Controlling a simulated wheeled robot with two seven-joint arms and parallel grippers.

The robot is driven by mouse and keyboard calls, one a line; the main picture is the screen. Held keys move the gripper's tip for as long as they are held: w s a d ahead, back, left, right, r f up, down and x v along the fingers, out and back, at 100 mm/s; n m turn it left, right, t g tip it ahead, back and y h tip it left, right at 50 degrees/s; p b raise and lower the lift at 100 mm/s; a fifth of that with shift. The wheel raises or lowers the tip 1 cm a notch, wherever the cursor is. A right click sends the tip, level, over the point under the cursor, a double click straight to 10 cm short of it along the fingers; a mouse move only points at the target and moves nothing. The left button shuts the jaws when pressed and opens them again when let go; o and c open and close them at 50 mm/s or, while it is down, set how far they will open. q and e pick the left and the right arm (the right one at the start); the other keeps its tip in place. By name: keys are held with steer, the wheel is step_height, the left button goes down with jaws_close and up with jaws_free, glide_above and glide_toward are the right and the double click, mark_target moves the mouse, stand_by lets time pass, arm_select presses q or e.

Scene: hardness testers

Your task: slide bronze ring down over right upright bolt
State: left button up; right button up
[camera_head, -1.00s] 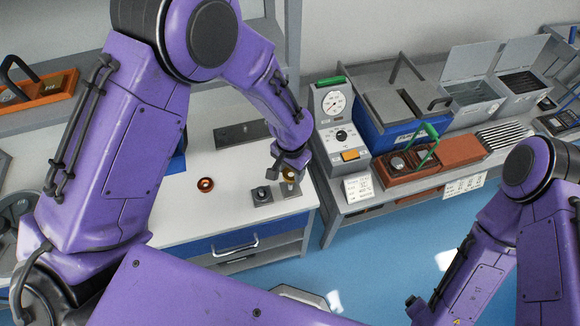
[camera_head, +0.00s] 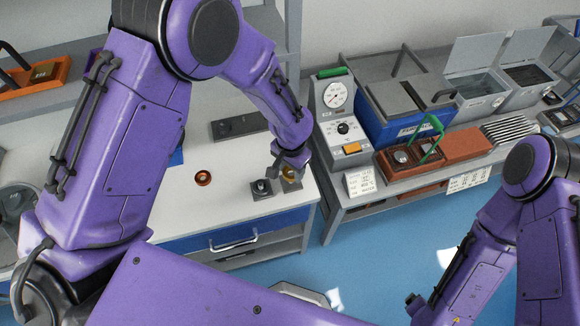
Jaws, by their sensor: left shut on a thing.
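The bronze ring (camera_head: 290,175) is a small yellowish ring at the tip of my left gripper (camera_head: 287,174), which is shut on it. Ring and gripper are over the right bolt's dark square base (camera_head: 292,186), near the bench's front right corner. The right bolt is mostly hidden by ring and gripper; I cannot tell how far the ring is down around it. The left upright bolt (camera_head: 262,186) stands on its own dark base just to the left, with no ring visible on it. My right arm is at the right; its gripper is not visible.
A reddish copper ring (camera_head: 203,178) lies on the white bench (camera_head: 225,205) left of the bolts. A dark flat plate (camera_head: 240,125) lies behind. A grey tester with a dial (camera_head: 337,110) and a wooden box with green handle (camera_head: 410,160) stand on the right-hand bench.

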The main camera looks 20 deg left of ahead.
mark_target(290, 176)
arm_select(q)
steer(key=shift+f, duration=0.25)
stand_by(0.4)
steer(key=shift+f, duration=0.15)
stand_by(0.4)
steer(key=shift+f, duration=0.3)
steer(key=shift+f, duration=0.15)
steer(key=shift+f, duration=0.4)
steer(key=shift+f, duration=0.3)
stand_by(0.5)
steer(key=shift+f+b, duration=0.3)
steer(key=shift+f, duration=0.05)
